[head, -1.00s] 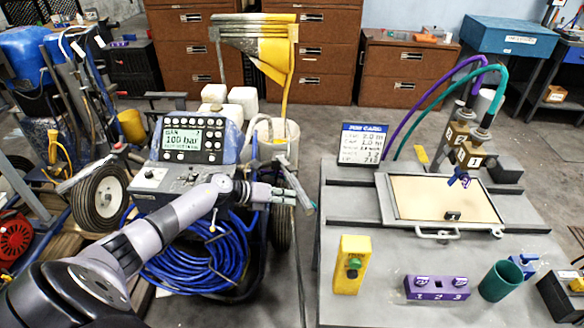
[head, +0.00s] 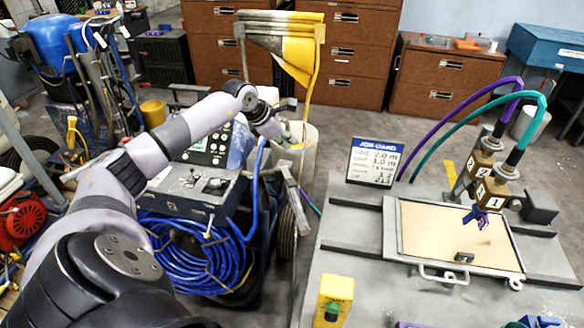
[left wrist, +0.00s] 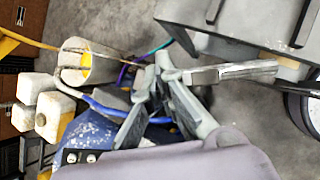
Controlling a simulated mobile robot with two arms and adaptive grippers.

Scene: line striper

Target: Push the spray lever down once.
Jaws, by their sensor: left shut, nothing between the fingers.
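A grey lever-like bar (head: 294,188), which looks like the spray lever, sticks out at the right side of the line striper, beside its control panel (head: 190,187). In the left wrist view the grey bar (left wrist: 235,72) lies to the right of the fingertips. My left gripper (head: 292,142) is shut and empty, above and beyond the bar in the head view. In the left wrist view its fingertips (left wrist: 163,66) are close together near the bar's end; I cannot tell whether they touch it. My arm hides part of the console. My right gripper is not in view.
A white bucket (head: 305,160) stands behind my left gripper. A blue hose coil (head: 195,262) hangs below the console. A grey bench (head: 350,225) with a framed panel (head: 455,235) and job card (head: 374,162) stands to the right. White jugs (left wrist: 50,115) show in the left wrist view.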

